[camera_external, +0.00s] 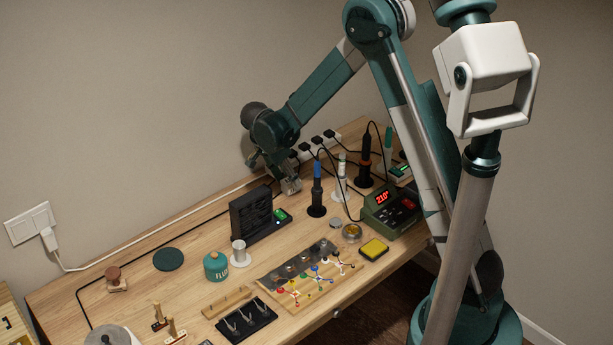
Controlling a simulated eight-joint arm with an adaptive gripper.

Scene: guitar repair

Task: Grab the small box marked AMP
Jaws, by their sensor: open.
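I cannot make out a box marked AMP in this view; no such label is readable. My gripper (289,184) is low over the back of the wooden workbench (205,220), pointing down. It is open, with nothing visible between its fingers. It is behind and to the right of a black slatted unit (250,214) that has a green-lit switch, and left of a blue-topped soldering iron in its stand (317,188). The surface right under and behind my gripper is partly hidden by it and by my arm.
A green station (392,208) with a red display stands at right, with cables near it. A white power strip (320,143) lies at the back. A teal flux pot (216,266), a solder spool (239,254) and a wired board (305,278) crowd the front. The left middle is fairly clear.

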